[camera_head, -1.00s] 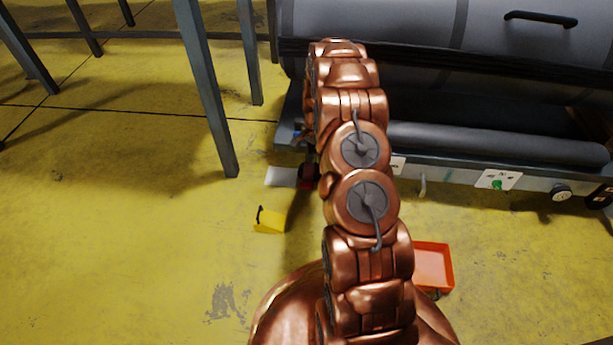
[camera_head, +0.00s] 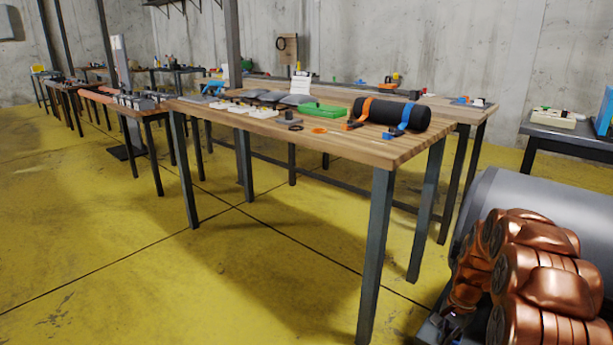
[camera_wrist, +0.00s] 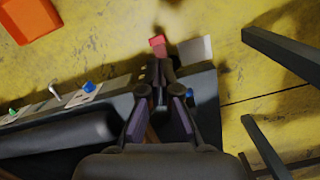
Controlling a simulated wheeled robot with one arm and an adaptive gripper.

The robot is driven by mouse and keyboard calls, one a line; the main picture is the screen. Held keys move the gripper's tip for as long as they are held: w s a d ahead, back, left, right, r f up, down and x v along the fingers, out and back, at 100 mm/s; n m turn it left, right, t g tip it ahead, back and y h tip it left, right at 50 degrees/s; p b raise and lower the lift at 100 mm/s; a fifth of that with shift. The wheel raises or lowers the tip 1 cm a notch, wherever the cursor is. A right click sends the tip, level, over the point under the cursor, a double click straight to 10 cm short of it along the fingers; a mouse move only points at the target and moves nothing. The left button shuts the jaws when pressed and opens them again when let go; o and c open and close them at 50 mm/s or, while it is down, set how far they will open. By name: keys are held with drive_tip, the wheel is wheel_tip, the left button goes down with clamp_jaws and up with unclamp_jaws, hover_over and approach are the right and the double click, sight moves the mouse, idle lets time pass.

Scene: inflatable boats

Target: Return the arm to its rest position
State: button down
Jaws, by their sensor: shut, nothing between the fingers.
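My copper-coloured arm shows at the lower right of the head view, folded over beside a grey cylindrical machine (camera_head: 535,215). My gripper (camera_wrist: 158,80) is in the wrist view, its dark fingers closed together with nothing held. It points down over the edge of the machine's dark frame (camera_wrist: 60,125). A small red item (camera_wrist: 157,41) and a pale flat piece (camera_wrist: 196,50) show just past the fingertips. I cannot tell if the fingertips touch the red item. In the head view the gripper itself cannot be made out.
A long wooden workbench (camera_head: 400,152) with a black roll (camera_head: 392,112) and tools stands left of the machine. Another table (camera_head: 565,128) is at the right. An orange-red tray (camera_wrist: 28,18) lies on the floor. Dark table legs (camera_wrist: 280,50) are close by. Yellow floor at left is open.

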drive_tip(key=s+a+r+n+p, duration=0.3)
drive_tip(key=s+a+r+p, duration=0.35)
drive_tip(key=r, duration=0.85)
drive_tip(key=s+a+r+n+p, duration=0.2)
drive_tip(key=s+a+r+p, duration=0.2)
drive_tip(key=s+r+p, duration=0.8)
drive_tip(key=s+a+r+n+p, duration=0.3)
drive_tip(key=a+r+p, duration=0.3)
drive_tip(key=r, duration=1.2)
drive_tip(key=s+a+r+n+g+h+p, duration=0.1)
drive_tip(key=s+a+r+n+p, duration=0.1)
drive_tip(key=s+r+p, duration=0.8)
drive_tip(key=s+r+n, duration=0.1)
drive_tip(key=s, duration=0.3)
drive_tip(key=shift+s+a+r+n, duration=0.15)
drive_tip(key=shift+s+r+n, duration=0.1)
drive_tip(key=shift+n, duration=0.05)
